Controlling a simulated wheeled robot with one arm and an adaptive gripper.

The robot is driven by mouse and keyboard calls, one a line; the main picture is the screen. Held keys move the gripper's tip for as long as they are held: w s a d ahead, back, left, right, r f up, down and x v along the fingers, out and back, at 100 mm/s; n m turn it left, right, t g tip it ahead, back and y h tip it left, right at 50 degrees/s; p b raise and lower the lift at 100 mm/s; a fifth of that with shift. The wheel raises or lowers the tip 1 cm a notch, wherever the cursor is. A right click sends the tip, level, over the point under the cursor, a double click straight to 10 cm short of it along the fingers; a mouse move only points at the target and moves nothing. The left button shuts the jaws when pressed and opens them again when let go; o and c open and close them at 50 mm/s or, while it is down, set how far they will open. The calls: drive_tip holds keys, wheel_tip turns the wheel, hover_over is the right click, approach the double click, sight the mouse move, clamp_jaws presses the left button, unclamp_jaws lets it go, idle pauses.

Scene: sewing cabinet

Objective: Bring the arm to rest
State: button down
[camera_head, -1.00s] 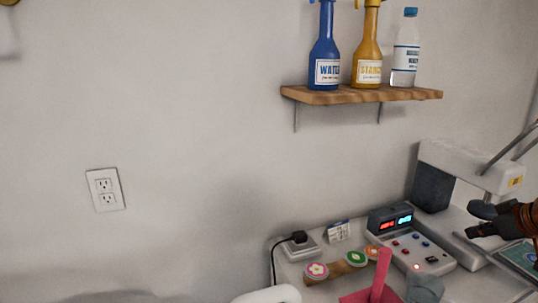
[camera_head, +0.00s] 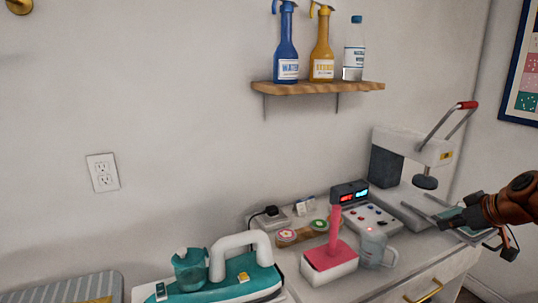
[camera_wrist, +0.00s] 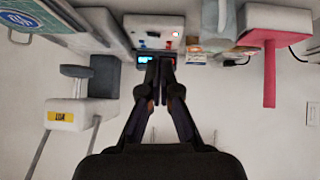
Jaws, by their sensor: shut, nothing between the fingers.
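My gripper (camera_head: 446,217) is at the right of the head view, on the end of my orange-brown arm. It is beside the white press machine (camera_head: 408,172), with its fingers pointing left. It holds nothing. In the wrist view, the black fingers of my gripper (camera_wrist: 160,66) lie together, in front of the control box with a lit display (camera_wrist: 157,32). I cannot tell from the head view whether the gripper touches the press.
The cabinet top holds a teal iron (camera_head: 230,280), a pink-handled block (camera_head: 330,262), a clear jug (camera_head: 374,248) and the control box (camera_head: 362,212). A wooden shelf (camera_head: 318,88) with bottles hangs above. A drawer handle (camera_head: 424,292) shows at lower right.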

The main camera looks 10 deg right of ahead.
drive_tip(key=s+a+f+g, duration=0.1)
drive_tip(key=s+a+g, duration=0.15)
drive_tip(key=a, duration=0.65)
drive_tip(key=s+a+f+g+y, duration=0.15)
drive_tip(key=s+a, duration=0.25)
drive_tip(key=a, duration=0.5)
drive_tip(key=s+a+f+g, duration=0.2)
drive_tip(key=s+a, duration=0.1)
drive_tip(key=a, duration=0.6)
drive_tip(key=s+a+f+m+g+h, duration=0.2)
drive_tip(key=s+f+g, duration=0.15)
drive_tip(key=s, duration=0.85)
drive_tip(key=s+a+f+m+g+h, duration=0.25)
drive_tip(key=s+f, duration=0.25)
drive_tip(key=s, duration=0.7)
wheel_tip(320, 180, up, 14)
drive_tip(key=w+t+p, duration=0.1)
drive_tip(key=p, duration=1.2)
drive_tip(key=shift+w+y, duration=0.15)
drive_tip(key=shift+y, duration=0.25)
drive_tip(key=shift+a, duration=0.1)
